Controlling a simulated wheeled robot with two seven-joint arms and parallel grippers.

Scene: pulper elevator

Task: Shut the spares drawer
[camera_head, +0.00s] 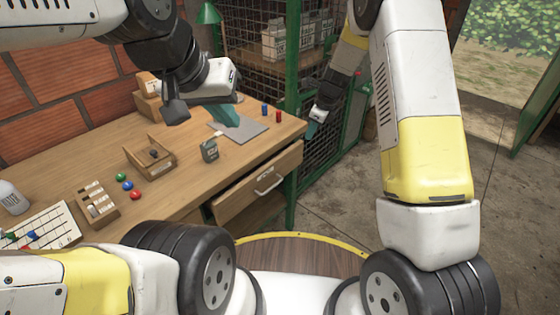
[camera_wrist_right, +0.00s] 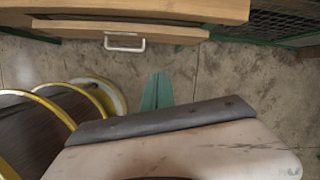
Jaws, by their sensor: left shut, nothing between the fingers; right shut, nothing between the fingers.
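The spares drawer (camera_head: 240,195) is under the right end of the wooden desk, with a pale bar handle (camera_head: 268,180) on its wooden front. In the right wrist view the drawer front (camera_wrist_right: 75,32) and handle (camera_wrist_right: 124,42) show at the top; how far it stands out is hard to tell. My left gripper (camera_head: 228,120) is shut and empty over the desktop by a grey mat. My right gripper (camera_head: 311,131) is shut and empty just past the desk's right corner, apart from the drawer. Its teal fingers (camera_wrist_right: 157,90) show over the floor, clear of the handle.
The desk (camera_head: 175,195) bears a wooden caddy (camera_head: 152,160), coloured balls, a small grey device (camera_head: 209,150) and red and blue cylinders. A green-framed mesh cage (camera_head: 292,180) stands beside the desk's right end. Concrete floor (camera_head: 330,205) is open in front of it.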

